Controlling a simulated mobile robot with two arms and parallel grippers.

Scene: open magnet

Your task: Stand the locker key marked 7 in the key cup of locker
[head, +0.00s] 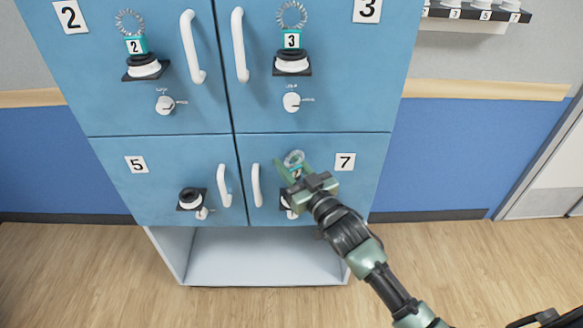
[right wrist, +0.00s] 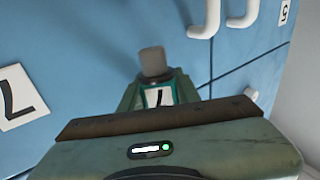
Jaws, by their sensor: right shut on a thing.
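The key marked 7 (head: 295,170) has a teal tag and a grey coil on top, and is in front of the lower right locker door (head: 350,205) marked 7 (head: 345,161). My right gripper (head: 291,172) is shut on this key. In the right wrist view the key's white tag with a 7 (right wrist: 158,97) shows between the fingers, with a blurred grey part above it. Locker 7's key cup (head: 287,204) is mostly hidden behind my gripper, just below the key. I cannot tell whether the key's lower end is in it. My left gripper is not in view.
Locker 7's white handle (head: 256,185) is close left of my gripper. Locker 5 has an empty-looking cup (head: 191,198). Keys 2 (head: 135,45) and 3 (head: 292,40) stand in the upper lockers' cups. A numbered rack (head: 480,14) is at upper right. An open shelf (head: 265,262) lies below.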

